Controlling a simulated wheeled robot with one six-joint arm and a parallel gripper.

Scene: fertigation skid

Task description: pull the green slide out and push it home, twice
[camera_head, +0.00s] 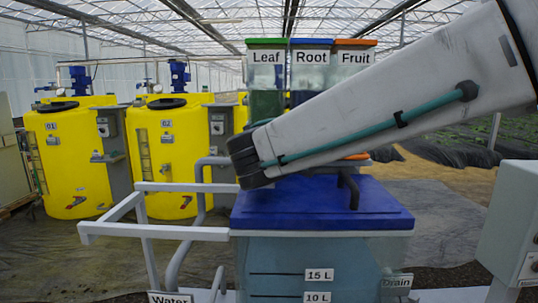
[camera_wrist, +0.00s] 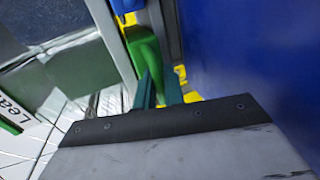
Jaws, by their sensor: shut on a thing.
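The green slide (camera_wrist: 145,52) shows in the wrist view as a green bar running up and away from my gripper. My gripper (camera_wrist: 159,86) has its two teal fingers shut on the near end of the green slide. The exact contact is partly hidden by the fingers and the wrist plate. In the head view my arm covers the gripper and the slide. The Leaf hopper (camera_head: 266,70), with a green lid, stands behind my arm there. Its Leaf label (camera_wrist: 14,113) shows at the left of the wrist view.
The Root hopper (camera_head: 310,68) and Fruit hopper (camera_head: 354,60) stand right of Leaf. A blue-lidded tank (camera_head: 385,205) is below my arm. A white frame (camera_head: 150,232) lies left of it, and yellow tanks (camera_head: 70,150) stand behind. A blue surface (camera_wrist: 250,60) fills the wrist view's right side.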

